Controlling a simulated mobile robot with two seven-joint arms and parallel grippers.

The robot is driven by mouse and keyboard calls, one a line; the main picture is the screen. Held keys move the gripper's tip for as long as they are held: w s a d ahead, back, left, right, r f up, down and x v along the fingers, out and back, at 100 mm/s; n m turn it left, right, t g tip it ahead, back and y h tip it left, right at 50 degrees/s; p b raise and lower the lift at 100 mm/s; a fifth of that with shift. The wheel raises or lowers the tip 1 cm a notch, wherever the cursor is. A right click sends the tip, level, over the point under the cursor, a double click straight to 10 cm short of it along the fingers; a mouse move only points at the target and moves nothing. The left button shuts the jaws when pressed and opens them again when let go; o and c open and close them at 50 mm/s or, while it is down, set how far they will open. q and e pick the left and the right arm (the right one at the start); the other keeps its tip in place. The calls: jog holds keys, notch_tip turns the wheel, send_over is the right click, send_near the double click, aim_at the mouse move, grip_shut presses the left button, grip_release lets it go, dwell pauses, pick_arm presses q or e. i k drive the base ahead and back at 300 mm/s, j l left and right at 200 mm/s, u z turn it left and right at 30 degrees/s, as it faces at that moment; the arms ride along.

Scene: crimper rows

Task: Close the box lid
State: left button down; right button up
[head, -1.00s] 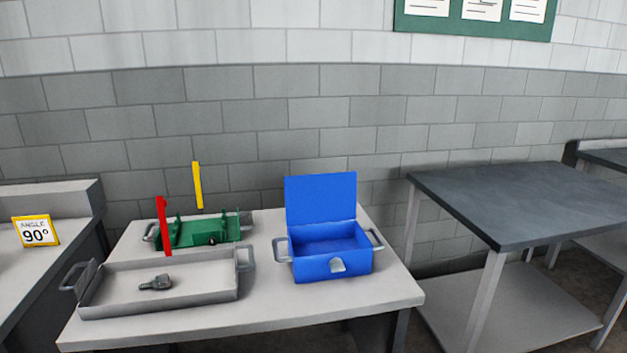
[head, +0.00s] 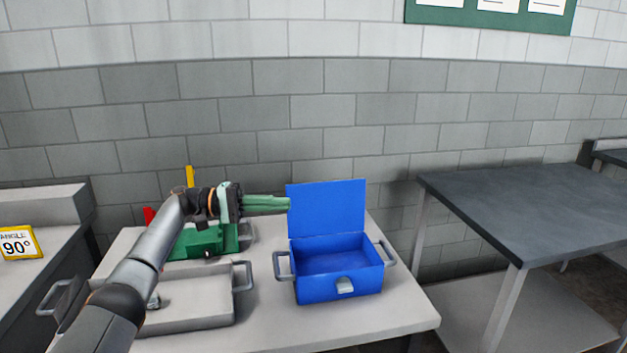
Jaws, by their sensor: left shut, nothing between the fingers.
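The blue box (head: 314,288) stands on the light grey table with its lid (head: 328,208) standing open and upright at the back. The box looks empty inside. It has grey side handles and a light latch (head: 345,285) on its front. My left gripper (head: 288,204) is shut and empty, with its green fingers pointing right. In the picture its tips are at the left edge of the lid; I cannot tell whether they touch it. My right gripper is not in view.
A grey tray (head: 200,325) and a green fixture (head: 200,243) with red and yellow upright parts stand left of the box, partly hidden by my left arm. A dark-topped table (head: 520,205) is at the right. The light table's (head: 395,318) front right is clear.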

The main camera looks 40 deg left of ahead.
aim_at(327, 208)
jog(key=i+j, duration=0.4)
jog(key=j, duration=0.2)
jog(key=i+j, duration=0.45)
jog(key=j, duration=0.1)
